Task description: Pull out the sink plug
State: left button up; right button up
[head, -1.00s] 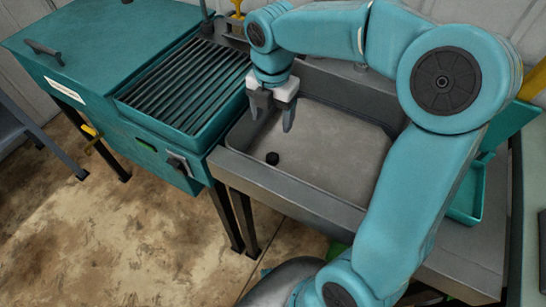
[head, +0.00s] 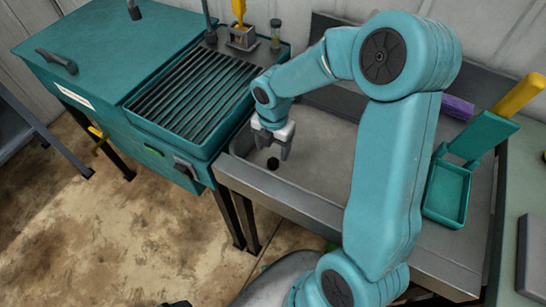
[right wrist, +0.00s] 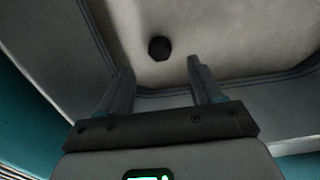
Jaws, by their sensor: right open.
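The sink plug (head: 272,163) is a small black round knob on the floor of the grey sink basin (head: 315,165), near its front left corner. It also shows in the right wrist view (right wrist: 159,48), beyond and between my fingertips. My right gripper (head: 271,152) is open and points down into the basin, close to the plug. In the right wrist view the right gripper (right wrist: 160,72) has its two fingers apart with nothing between them, and the plug is not touched. My left gripper does not show.
A teal unit with a slatted rack (head: 193,92) stands left of the sink. A teal tray (head: 447,192) lies on the counter to the right, near a yellow handle (head: 519,95). A purple object (head: 457,107) lies at the back. The basin rim surrounds the gripper.

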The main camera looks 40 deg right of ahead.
aim_at(273, 161)
notch_tip(273, 161, down, 6)
jog(key=shift+r+b, duration=0.1)
jog(key=shift+b, duration=0.2)
grip_shut()
jog(key=shift+r+p, duration=0.35)
jog(key=shift+r, duration=0.05)
dwell(0.5)
jog(key=shift+r+p, duration=1.1)
jog(key=shift+r, duration=0.05)
jog(key=shift+r, duration=0.1)
notch_tip(273, 161, up, 6)
jog(key=p, duration=0.5)
jog(key=shift+p, duration=0.4)
